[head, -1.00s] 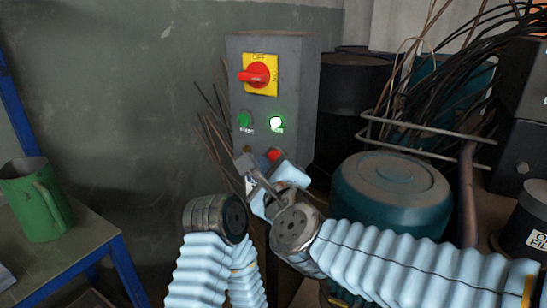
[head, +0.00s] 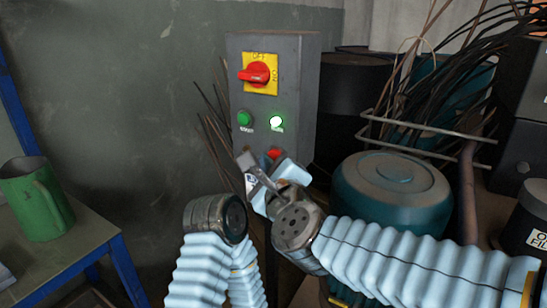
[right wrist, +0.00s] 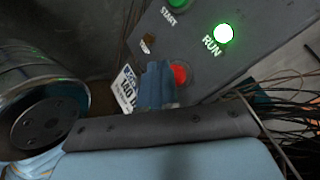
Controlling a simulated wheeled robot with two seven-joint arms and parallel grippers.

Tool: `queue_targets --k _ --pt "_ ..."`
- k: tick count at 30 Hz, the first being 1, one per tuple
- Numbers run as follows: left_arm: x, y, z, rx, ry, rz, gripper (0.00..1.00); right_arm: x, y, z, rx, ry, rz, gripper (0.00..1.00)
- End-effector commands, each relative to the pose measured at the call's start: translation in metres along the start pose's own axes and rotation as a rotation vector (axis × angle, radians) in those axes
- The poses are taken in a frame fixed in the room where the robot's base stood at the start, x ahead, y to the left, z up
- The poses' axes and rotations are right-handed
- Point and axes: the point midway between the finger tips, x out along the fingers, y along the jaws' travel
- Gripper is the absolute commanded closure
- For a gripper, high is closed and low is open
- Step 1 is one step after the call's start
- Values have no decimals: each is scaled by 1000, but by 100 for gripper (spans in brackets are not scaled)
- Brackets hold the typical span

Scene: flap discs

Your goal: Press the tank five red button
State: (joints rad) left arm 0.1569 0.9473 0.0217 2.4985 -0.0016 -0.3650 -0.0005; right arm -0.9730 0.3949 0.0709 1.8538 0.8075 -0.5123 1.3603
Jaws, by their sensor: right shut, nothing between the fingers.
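A grey control box (head: 299,92) stands against the wall. Its red button (head: 274,153) is low on the front, partly hidden by my right gripper. In the right wrist view the red button (right wrist: 180,74) shows just right of the fingers. My right gripper (head: 246,163) is shut and empty, in front of the box's lower edge. Its fingertips (right wrist: 157,72) overlap the button's left side in that view; I cannot tell whether they touch. My left arm's links show, but its gripper is not in view.
Above the red button are a green START button (head: 245,119), a lit RUN lamp (head: 276,122) and a red rotary switch (head: 258,75). A white label (right wrist: 127,88) is beside the fingers. A teal drum (head: 391,190) and wires stand right; a green jug (head: 36,205) stands left.

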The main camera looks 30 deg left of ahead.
Motion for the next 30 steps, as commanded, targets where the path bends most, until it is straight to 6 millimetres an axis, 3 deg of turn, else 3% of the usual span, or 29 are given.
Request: queue_targets --k 30 --pt "5 -2 0 0 0 0 53 8 -5 -6 0 0 1 100"
